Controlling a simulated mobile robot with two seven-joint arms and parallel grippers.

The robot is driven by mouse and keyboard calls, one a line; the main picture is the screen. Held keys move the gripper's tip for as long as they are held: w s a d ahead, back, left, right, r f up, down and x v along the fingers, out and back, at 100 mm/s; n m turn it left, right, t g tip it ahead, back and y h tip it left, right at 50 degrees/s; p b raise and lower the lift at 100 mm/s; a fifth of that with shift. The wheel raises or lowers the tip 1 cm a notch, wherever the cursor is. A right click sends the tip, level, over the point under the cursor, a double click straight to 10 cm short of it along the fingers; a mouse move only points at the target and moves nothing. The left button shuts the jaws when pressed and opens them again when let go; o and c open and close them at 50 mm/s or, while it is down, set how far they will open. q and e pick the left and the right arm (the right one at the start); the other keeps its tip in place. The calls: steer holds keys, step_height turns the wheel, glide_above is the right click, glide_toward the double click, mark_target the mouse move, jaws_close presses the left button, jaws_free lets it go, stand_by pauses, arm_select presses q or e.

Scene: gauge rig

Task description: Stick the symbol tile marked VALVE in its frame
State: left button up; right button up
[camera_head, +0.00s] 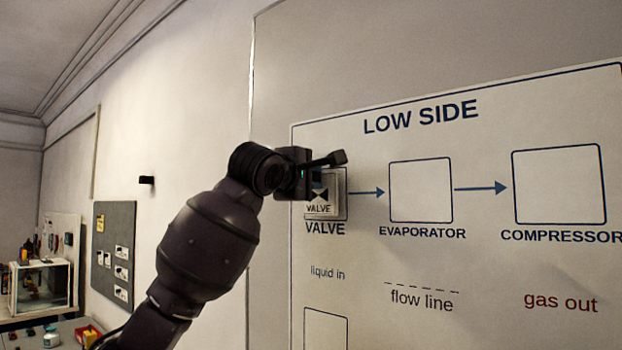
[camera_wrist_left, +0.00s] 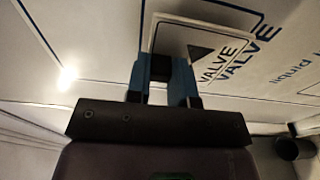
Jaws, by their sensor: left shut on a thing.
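The symbol tile marked VALVE (camera_head: 320,205) is a pale square with a black bow-tie symbol and the word VALVE. My left gripper (camera_head: 325,172) is shut on its upper part and holds it upright at the board. The tile overlaps the VALVE frame (camera_head: 346,205), a dark outline above the printed word VALVE, and covers most of it. In the left wrist view, the tile (camera_wrist_left: 222,50) sits between the blue fingers of the gripper (camera_wrist_left: 162,68), with the printed VALVE label close behind it. Whether the tile touches the board I cannot tell. My right gripper is not in view.
The LOW SIDE board (camera_head: 480,265) fills the right. Its evaporator frame (camera_head: 420,191) and compressor frame (camera_head: 559,186) are empty. Another frame (camera_head: 326,330) is at the lower edge. A grey panel (camera_head: 113,225) with several tiles hangs far left, beyond a table with small objects.

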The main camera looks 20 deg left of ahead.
arm_select(q)
steer(key=shift+w+d+p, duration=0.25)
steer(key=shift+w+p, duration=0.15)
steer(key=shift+w, duration=0.3)
stand_by(1.0)
steer(key=o, duration=1.5)
steer(key=shift+s, duration=0.1)
steer(key=a+b+v, duration=0.1)
steer(key=b+v, duration=0.2)
steer(key=v, duration=0.6)
steer(key=shift+w, duration=0.25)
stand_by(0.4)
